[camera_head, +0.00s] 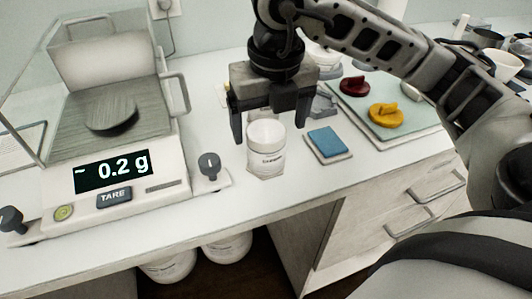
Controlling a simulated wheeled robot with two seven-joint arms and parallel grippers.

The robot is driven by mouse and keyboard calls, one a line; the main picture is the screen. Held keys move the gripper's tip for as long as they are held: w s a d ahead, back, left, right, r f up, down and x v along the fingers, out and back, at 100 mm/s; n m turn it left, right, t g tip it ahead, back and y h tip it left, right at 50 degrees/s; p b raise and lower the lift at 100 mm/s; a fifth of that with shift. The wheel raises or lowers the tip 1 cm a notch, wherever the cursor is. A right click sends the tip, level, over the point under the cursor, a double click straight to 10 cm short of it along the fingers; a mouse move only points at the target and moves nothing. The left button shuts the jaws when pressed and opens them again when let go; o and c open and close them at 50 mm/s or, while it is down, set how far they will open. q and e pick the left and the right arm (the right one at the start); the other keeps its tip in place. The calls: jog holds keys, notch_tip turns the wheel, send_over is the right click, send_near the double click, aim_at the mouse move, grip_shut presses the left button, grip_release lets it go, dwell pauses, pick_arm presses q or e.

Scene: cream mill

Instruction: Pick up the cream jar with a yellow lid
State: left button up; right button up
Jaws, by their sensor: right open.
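A white jar (266,158) with a printed label stands upright on the white counter, near its front edge. Its top looks white, and no yellow lid shows on it. My right gripper (270,124) points down over the jar, with its fingers apart on either side of the jar's top. It is open, and I cannot tell whether a finger touches the jar. A yellow lid-like piece with a raised grip (386,115) lies on a pale green mat to the right. My left gripper is out of view.
A balance (125,180) reading 0.2 g fills the left. A blue pad (326,141) lies right of the jar. A dark red lid-like piece (354,86) lies on the pale green mat (420,124). White tubs (168,265) stand below the counter, beside drawers (395,207).

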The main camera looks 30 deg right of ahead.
aim_at(266, 142)
jog(key=f, duration=0.2)
jog(key=w+f, duration=0.1)
jog(key=f, duration=0.2)
jog(key=shift+w+f, duration=0.1)
jog(key=shift+f, duration=0.15)
jog(key=c, duration=1.1)
